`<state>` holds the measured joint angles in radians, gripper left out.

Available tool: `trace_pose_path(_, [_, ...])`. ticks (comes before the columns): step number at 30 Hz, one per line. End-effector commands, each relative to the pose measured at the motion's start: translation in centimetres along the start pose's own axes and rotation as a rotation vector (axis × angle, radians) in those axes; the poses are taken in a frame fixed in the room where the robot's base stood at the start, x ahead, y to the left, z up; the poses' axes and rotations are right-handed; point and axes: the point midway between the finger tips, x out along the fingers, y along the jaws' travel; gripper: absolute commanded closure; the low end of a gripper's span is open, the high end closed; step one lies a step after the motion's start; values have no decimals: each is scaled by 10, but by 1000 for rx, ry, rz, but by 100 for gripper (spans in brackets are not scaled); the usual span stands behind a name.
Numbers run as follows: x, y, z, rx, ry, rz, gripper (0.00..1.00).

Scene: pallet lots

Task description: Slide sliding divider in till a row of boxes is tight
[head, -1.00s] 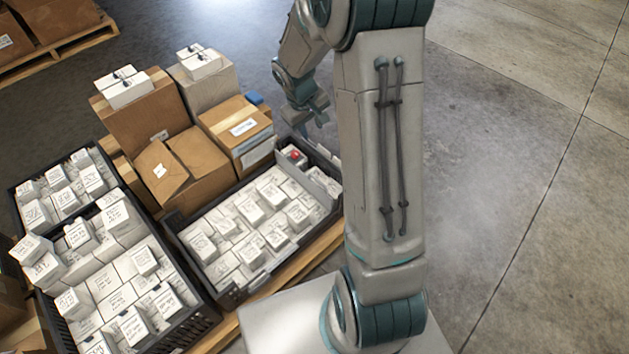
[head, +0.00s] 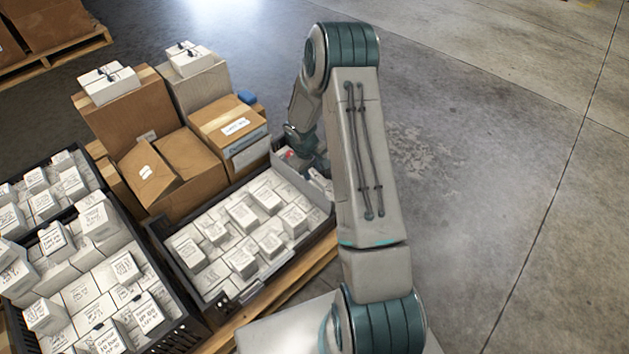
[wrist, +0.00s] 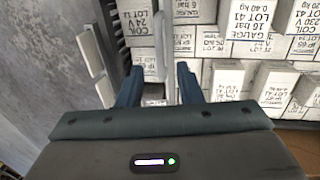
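The crate of white boxes (head: 262,283) in the head view is dark, with small boxes packed in rows. My gripper (head: 299,160) is down at its far right end, beside a small red part (head: 285,153). In the wrist view my gripper (wrist: 159,84) points down with its two dark blue fingers apart. A thin pale upright strip (wrist: 161,45), possibly part of the sliding divider, shows ahead between the fingers; I cannot tell if they touch it. White labelled boxes (wrist: 250,35) stand to the right. My arm hides part of the crate's right end.
Another dark crate (head: 200,329) of white boxes stands at left. Brown cartons (head: 175,170) rise behind the crate, with small white boxes on top. A wooden pallet (head: 290,290) lies under the crate. The concrete floor (head: 500,170) at right is clear.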

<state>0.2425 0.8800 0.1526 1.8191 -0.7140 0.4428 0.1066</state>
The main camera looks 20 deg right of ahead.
Motion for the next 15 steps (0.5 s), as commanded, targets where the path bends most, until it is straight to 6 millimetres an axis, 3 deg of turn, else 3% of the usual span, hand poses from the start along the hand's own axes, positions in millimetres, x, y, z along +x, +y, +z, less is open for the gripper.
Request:
trace_pose_path(1, [15,-1,0,-1,-1,-1,67])
trace_pose_path(6, [38,0,0,1,-1,0,67])
trace_pose_path(15, [49,0,0,1,0,0,67])
